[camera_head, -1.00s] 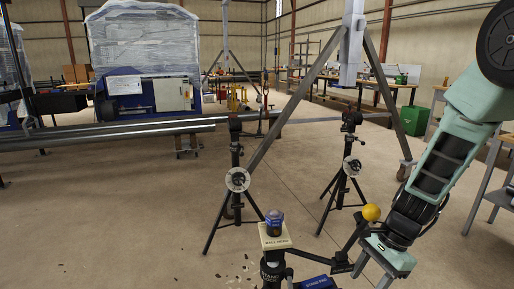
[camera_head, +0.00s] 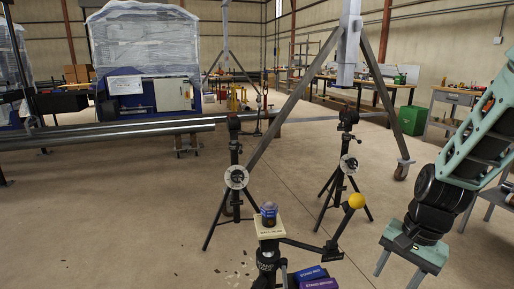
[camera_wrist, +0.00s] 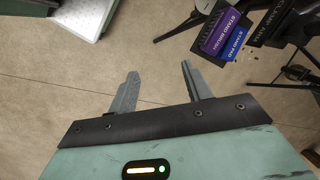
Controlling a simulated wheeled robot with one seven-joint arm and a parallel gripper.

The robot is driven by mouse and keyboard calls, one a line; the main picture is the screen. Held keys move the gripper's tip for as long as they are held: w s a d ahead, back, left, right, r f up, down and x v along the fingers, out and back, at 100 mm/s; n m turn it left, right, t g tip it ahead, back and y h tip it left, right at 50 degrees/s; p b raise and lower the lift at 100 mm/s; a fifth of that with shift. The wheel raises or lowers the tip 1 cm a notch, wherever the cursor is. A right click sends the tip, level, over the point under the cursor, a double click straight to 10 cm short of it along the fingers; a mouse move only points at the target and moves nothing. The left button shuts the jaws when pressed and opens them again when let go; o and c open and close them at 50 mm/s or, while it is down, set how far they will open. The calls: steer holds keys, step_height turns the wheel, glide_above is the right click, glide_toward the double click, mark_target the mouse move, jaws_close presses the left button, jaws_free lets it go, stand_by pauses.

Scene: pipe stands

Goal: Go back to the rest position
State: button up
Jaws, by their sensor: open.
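My gripper (camera_head: 399,268) hangs at the lower right of the head view, pointing down. Its two fingers stand apart with nothing between them, and it is clear of the nearest pipe stand. In the wrist view my gripper (camera_wrist: 160,85) is open over bare concrete floor. A yellow ball (camera_head: 356,200) sits at the end of that stand's side arm. Purple and blue labelled blocks (camera_head: 318,280) are at its lower right; the labels also show in the wrist view (camera_wrist: 232,33).
Two black tripod stands (camera_head: 236,178) (camera_head: 346,165) stand behind the near stand. A grey A-frame gantry (camera_head: 385,95) rises behind them. Long pipes (camera_head: 110,133) lie at the left. A grey table (camera_head: 495,195) is at the right edge. A green bin (camera_head: 413,120) stands farther back.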

steer(key=s+d+r+n+t+h, duration=0.2)
steer(key=s+d+r+n+t, duration=0.25)
steer(key=n, duration=0.45)
steer(key=s+a+r+n+g, duration=0.2)
steer(key=s+a+n, duration=0.2)
steer(key=s+a, duration=0.45)
steer(key=s+a+r+n+g, duration=0.2)
steer(key=s+a+n, duration=0.25)
steer(key=a, duration=0.65)
step_height(320, 180, up, 15)
steer(key=m+p, duration=0.1)
steer(key=p, duration=1.4)
steer(key=shift+d+r, duration=0.2)
steer(key=shift+d, duration=0.1)
steer(key=shift+o, duration=0.3)
steer(key=shift+s, duration=0.1)
